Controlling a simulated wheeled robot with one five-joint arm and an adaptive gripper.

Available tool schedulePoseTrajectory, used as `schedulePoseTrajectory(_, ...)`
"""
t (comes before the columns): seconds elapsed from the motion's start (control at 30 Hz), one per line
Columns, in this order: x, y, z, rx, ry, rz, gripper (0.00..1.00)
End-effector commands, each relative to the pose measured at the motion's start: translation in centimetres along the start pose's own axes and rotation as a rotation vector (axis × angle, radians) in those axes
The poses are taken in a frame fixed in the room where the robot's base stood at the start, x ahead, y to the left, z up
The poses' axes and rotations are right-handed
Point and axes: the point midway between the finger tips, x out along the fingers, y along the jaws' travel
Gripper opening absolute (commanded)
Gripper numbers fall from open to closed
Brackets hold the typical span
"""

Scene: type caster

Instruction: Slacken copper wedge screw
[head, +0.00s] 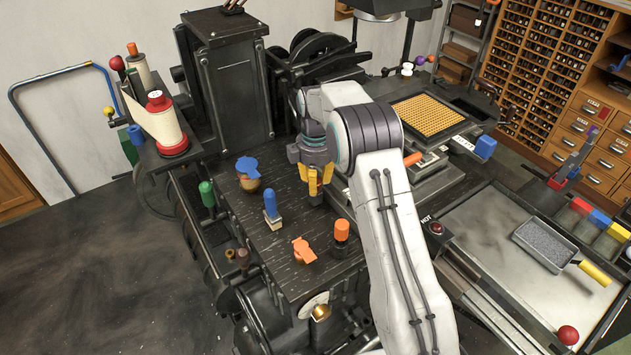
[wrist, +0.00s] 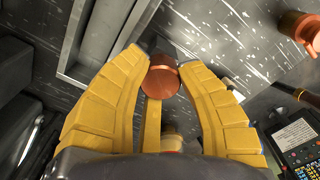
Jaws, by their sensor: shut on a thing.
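My gripper (head: 315,188) is low over the black machine top in the head view, with its yellow fingers pointing down. In the wrist view its fingertips (wrist: 163,75) are shut on a round copper screw head, the copper wedge screw (wrist: 163,82). The fingers press on it from the left and right. The screw's lower part is hidden, and in the head view the fingers cover the screw.
An orange-topped knob (head: 341,232), an orange wing piece (head: 304,250), a blue-handled piece (head: 271,205) and a blue-capped jar (head: 247,172) stand on the machine top. A steel ledge (wrist: 85,45) runs close beside the gripper. A copper cylinder (wrist: 296,27) shows top right.

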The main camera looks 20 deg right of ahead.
Motion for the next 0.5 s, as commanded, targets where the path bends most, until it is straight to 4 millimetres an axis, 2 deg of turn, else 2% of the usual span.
schedulePoseTrajectory(0.5,0.40,-0.34,-0.03,-0.480,-0.002,-0.010,0.02)
